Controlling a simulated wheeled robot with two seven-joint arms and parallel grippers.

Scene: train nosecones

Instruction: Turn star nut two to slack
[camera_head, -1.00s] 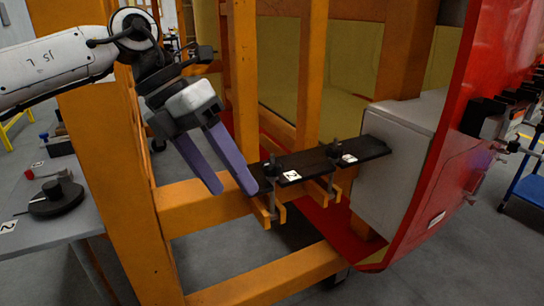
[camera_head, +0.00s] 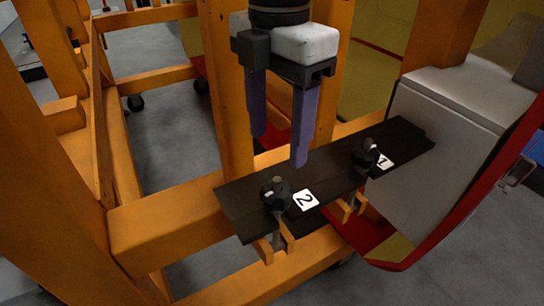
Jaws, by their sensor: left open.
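Star nut two (camera_head: 276,193) is a black knob on the dark plate (camera_head: 238,203), beside the white label marked 2 (camera_head: 305,200). Star nut one (camera_head: 365,153) sits farther right on the same plate, by the label marked 1 (camera_head: 383,162). My left gripper (camera_head: 278,150) points down with its two purple fingers apart and nothing between them. It appears above and behind star nut two, apart from it. My right gripper is not in the picture.
The plate lies on an orange frame beam (camera_head: 165,228), with clamp brackets below both nuts. An orange post (camera_head: 228,90) stands behind the gripper. A grey box (camera_head: 440,125) and red panel (camera_head: 480,190) bound the right side.

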